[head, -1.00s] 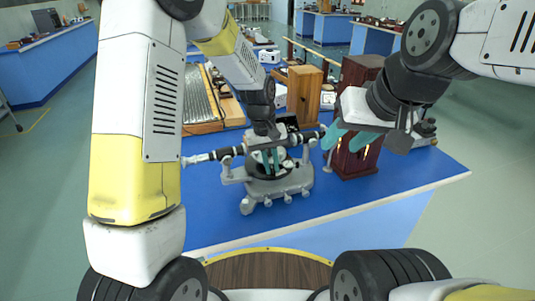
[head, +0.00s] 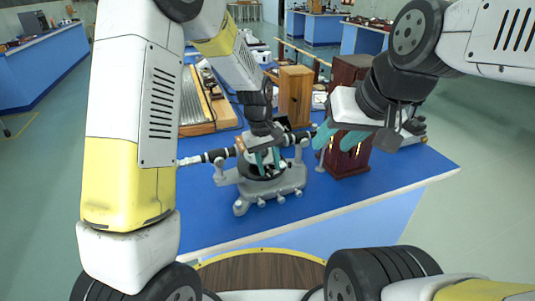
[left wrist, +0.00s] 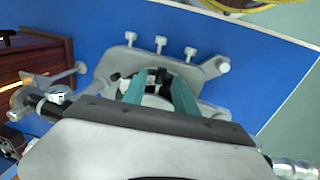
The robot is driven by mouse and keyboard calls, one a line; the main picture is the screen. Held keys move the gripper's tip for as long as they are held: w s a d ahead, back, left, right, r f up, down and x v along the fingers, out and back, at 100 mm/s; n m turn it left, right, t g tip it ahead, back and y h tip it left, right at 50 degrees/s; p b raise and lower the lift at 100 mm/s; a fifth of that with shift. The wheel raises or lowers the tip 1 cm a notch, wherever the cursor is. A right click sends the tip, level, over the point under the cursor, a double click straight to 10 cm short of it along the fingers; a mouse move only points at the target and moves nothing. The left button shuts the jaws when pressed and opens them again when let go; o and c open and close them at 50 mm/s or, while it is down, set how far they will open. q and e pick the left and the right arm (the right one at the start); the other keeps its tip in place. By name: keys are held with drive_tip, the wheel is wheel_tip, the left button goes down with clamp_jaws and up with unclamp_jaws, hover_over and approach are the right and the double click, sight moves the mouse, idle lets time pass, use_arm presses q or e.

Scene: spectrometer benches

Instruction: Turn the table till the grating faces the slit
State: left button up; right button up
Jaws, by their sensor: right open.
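The spectrometer, with a grey cast base (head: 272,190) and dark tubes, stands on the blue bench. One tube (head: 207,157) points left; another (head: 300,137) points right towards a dark red wooden box with lit openings (head: 357,147). My left gripper (head: 266,162) reaches down over the spectrometer's middle. In the left wrist view its teal fingers (left wrist: 158,85) stand apart, around dark parts above a pale disc; whether they touch is unclear. The grating and slit cannot be made out. My right gripper (head: 338,140) is open and empty beside the right tube's end, before the box.
A lighter wooden cabinet (head: 295,97) and a wooden board with a grey ribbed top (head: 200,97) stand behind the spectrometer. The bench's blue top (head: 225,228) is clear in front. Dark equipment (head: 412,130) stands right of the red box.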

use_arm(q)
wheel_tip(320, 180, up, 8)
drive_tip(key=a, duration=0.1)
drive_tip(key=shift+s+f, duration=0.2)
drive_tip(key=shift+a, duration=0.1)
drive_tip(key=s+a+r+m+t, duration=0.2)
drive_tip(key=s+a+r, duration=0.55)
drive_tip(key=r, duration=0.25)
drive_tip(key=s+a+r+m+t, duration=0.1)
drive_tip(key=s+a+r, duration=0.1)
drive_tip(key=s+a, duration=0.2)
drive_tip(key=s+a+r+m+t, duration=0.1)
drive_tip(key=s+a, duration=0.3)
drive_tip(key=s, duration=0.4)
drive_tip(key=shift+s+r+t, duration=0.35)
drive_tip(key=shift+r+t, duration=0.25)
drive_tip(key=shift+t, duration=0.2)
